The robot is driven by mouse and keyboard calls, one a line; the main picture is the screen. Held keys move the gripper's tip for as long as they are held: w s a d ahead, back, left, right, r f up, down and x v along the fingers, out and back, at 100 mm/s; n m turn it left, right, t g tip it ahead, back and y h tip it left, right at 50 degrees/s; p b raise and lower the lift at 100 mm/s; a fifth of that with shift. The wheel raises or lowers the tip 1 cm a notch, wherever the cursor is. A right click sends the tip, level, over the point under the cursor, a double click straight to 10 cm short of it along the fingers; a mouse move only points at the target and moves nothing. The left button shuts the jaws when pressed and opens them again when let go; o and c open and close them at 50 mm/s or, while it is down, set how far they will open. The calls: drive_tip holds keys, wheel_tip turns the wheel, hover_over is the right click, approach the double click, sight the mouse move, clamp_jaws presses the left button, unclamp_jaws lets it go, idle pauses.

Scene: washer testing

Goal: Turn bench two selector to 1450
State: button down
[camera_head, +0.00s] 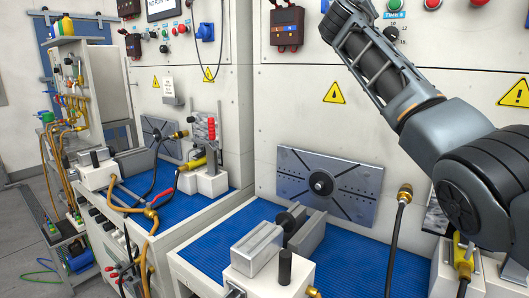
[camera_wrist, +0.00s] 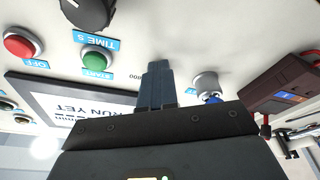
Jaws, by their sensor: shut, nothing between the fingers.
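The bench two selector cannot be made out; a printed "800" (camera_wrist: 136,78) shows on the panel just left of my fingers in the wrist view, and the area behind the fingers is hidden. My gripper (camera_wrist: 157,70) is shut and empty, its fingers together and pointing at the panel. I cannot tell whether the tips touch anything. In the head view my arm reaches up past the top edge, and the fingers are out of that picture.
The wrist view is upside down. Near my fingers are a green START button (camera_wrist: 97,59), red OFF button (camera_wrist: 21,45), black TIME S knob (camera_wrist: 88,10), a screen (camera_wrist: 75,118), a silver socket (camera_wrist: 206,82) and a dark red box (camera_wrist: 283,83).

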drive_tip(key=shift+s+d+r, duration=0.25)
drive_tip(key=shift+d, duration=0.05)
drive_tip(key=r+b+v, duration=0.1)
drive_tip(key=b+v, duration=0.2)
drive_tip(key=v, duration=0.3)
drive_tip(key=shift+a+f, duration=0.2)
drive_tip(key=shift+f, duration=0.1)
idle(0.4)
